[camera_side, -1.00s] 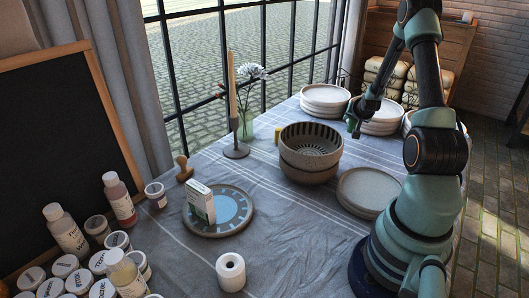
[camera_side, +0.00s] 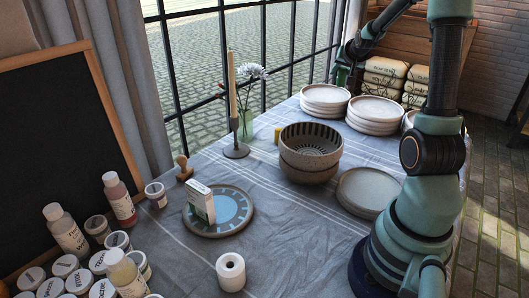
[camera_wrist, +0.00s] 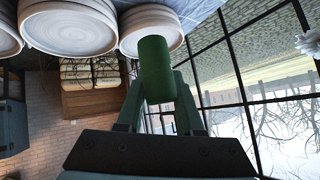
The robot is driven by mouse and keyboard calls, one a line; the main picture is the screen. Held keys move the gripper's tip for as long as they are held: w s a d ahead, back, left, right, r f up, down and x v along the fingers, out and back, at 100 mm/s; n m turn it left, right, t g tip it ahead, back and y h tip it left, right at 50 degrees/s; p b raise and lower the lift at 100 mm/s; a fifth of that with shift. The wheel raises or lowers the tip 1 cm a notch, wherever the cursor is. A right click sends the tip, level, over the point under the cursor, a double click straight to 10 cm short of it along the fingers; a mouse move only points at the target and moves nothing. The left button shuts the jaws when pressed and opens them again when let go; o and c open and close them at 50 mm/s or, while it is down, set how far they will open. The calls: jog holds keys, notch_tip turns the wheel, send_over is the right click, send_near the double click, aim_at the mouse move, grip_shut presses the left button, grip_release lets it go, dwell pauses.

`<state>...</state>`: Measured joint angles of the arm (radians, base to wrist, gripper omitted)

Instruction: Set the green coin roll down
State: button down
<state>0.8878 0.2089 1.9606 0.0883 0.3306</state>
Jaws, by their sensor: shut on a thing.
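The green coin roll (camera_wrist: 156,68) is a dark green cylinder, and in the wrist view it stands between my fingertips. My gripper (camera_wrist: 158,98) is shut on it. In the side view my gripper (camera_side: 342,76) is high at the back, above and behind the far end of the table, close to the window. The roll is too small and dark there to make out clearly. In the wrist view its end overlaps the edge of a stack of plates (camera_wrist: 146,22), but it appears apart from them.
Stacked pale plates (camera_side: 325,96) stand at the table's far end, with another stack (camera_side: 375,112) beside them. Nested bowls (camera_side: 310,150), a candle holder (camera_side: 236,150) and a blue-patterned plate (camera_side: 222,222) with a small box (camera_side: 199,203) stand nearer. Bare cloth lies in front.

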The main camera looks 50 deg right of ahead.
jog(key=w+a+r+n+t+y, duration=0.1)
jog(key=w+a+r+n+y, duration=0.1)
jog(key=w+a, duration=0.5)
jog(key=w+a+r+n+t+y, duration=0.1)
jog(key=w+a+r+n+t, duration=0.15)
jog(key=a, duration=0.85)
jog(key=w+a+r+n+y, duration=0.1)
jog(key=w+a+n+y, duration=0.15)
jog(key=a, duration=0.85)
jog(key=w+a+n+y, duration=0.2)
jog(key=a+n, duration=0.1)
jog(key=a, duration=0.8)
jog(key=m, duration=0.1)
send_over(218, 163)
notch_tip(218, 163, down, 17)
jog(key=shift+h, duration=0.35)
notch_tip(218, 163, down, 10)
jog(key=shift+a+r, duration=0.1)
jog(key=c, duration=0.5)
grip_release()
jog(key=shift+f, duration=0.2)
jog(key=shift+c, duration=0.2)
